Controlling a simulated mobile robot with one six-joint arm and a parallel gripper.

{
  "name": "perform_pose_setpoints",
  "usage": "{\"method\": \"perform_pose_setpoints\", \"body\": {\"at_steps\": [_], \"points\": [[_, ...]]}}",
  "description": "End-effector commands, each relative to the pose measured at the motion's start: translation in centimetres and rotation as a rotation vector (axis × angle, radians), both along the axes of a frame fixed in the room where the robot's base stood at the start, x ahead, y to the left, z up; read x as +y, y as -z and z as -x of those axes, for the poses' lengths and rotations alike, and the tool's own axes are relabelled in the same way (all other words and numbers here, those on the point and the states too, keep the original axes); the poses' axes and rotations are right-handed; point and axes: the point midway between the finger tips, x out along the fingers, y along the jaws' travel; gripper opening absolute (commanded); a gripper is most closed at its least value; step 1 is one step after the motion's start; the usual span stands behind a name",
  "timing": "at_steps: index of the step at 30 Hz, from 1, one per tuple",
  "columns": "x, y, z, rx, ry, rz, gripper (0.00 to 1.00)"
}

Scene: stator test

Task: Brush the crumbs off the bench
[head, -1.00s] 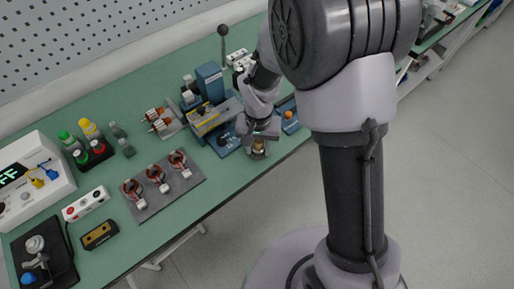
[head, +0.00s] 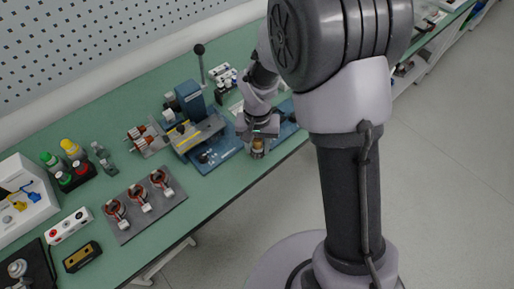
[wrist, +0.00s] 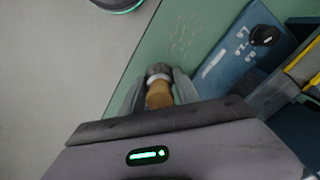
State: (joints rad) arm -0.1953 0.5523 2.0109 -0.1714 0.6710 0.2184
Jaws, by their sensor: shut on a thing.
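My gripper (wrist: 158,92) is shut on a small brush (wrist: 158,96) with a tan handle, a pale band and a grey end. In the head view my gripper (head: 258,138) holds the brush (head: 258,149) low over the front edge of the green bench (head: 215,190). In the wrist view, faint pale crumbs (wrist: 180,38) lie scattered on the bench, beyond the brush and beside a blue base plate. The brush appears close to the bench; I cannot tell whether it touches. The crumbs are not discernible in the head view.
A blue press (head: 190,102) on the blue base plate (wrist: 230,62) stands close to my gripper. A dark plate (head: 148,218) with several copper-wound parts lies left. Bare bench lies along the front edge.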

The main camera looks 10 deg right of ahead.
Motion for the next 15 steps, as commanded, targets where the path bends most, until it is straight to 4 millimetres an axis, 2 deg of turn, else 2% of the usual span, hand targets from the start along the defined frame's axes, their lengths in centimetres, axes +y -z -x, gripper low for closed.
{"method": "perform_pose_setpoints", "body": {"at_steps": [1, 15], "points": [[0.0, -0.8, -0.1, -0.001, 0.000, 0.000, 0.00], [-0.3, -5.0, -0.6, -0.001, 0.001, 0.000, 0.00]]}}
